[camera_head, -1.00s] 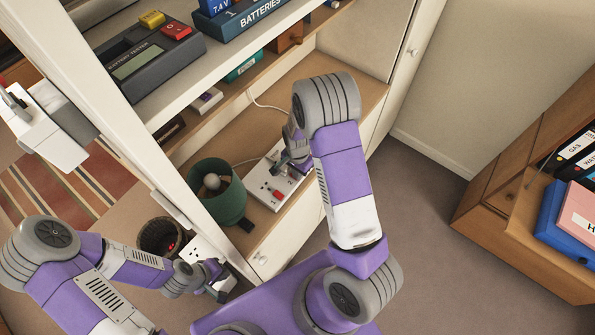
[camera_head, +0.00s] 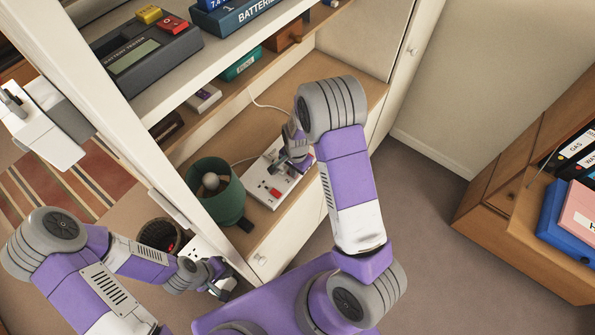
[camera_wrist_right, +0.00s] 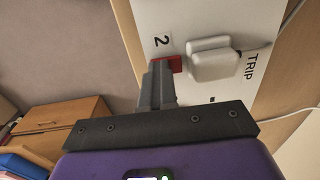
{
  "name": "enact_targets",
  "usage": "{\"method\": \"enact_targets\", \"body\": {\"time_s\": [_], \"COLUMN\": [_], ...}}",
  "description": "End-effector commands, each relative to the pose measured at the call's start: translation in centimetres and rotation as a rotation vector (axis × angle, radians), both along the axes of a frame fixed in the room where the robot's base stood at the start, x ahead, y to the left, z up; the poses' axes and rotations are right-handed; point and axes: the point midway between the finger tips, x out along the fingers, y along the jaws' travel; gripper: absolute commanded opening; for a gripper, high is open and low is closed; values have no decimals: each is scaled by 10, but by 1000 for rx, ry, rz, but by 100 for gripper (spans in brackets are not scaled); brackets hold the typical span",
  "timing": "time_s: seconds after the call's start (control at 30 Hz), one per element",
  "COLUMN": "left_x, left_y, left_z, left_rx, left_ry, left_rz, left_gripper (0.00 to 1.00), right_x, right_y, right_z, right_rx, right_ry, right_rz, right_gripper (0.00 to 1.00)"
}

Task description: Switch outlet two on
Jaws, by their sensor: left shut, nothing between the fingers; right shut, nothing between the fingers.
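The white outlet strip (camera_head: 262,190) lies on the lower shelf, with a red switch (camera_head: 275,193) at its near end. In the right wrist view the strip (camera_wrist_right: 187,18) shows a printed "2", a red switch (camera_wrist_right: 174,64) beside it, a pale plug-like block (camera_wrist_right: 212,60) and the word "TRIP". My right gripper (camera_wrist_right: 158,80) is shut and empty, its tips at the red switch by the "2" and partly covering it. I cannot tell whether they touch or how the switch is set. My left gripper (camera_head: 222,286) is shut and empty, low by the cabinet's front.
A green pot (camera_head: 218,188) with a pale round thing inside stands left of the strip. A white cable (camera_head: 268,106) runs behind it. The upper shelf carries a battery tester (camera_head: 145,58). A dark basket (camera_head: 158,236) stands on the floor. A wooden cabinet with binders is at right.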

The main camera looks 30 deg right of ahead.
Motion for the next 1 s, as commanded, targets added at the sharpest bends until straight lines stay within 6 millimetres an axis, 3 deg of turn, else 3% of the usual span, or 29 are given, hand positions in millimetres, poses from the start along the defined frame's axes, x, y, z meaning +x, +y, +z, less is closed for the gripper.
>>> {"method": "enact_targets", "body": {"time_s": [0.37, 0.8, 1.0], "left_x": [0, 0, 0], "left_y": [0, 0, 0], "left_z": [0, 1, 2], "left_rx": [0, 0, 0], "left_ry": [0, 0, 0], "left_rz": [0, 0, 0], "left_gripper": [0, 0, 0], "right_x": [3, 1, -1], "right_y": [1, 0, 0], "right_z": [3, 67, 77], "right_rx": [1, 1, 0], "right_ry": [-5, -6, -3], "right_rz": [2, 3, 1], "right_gripper": [0, 0, 0]}}
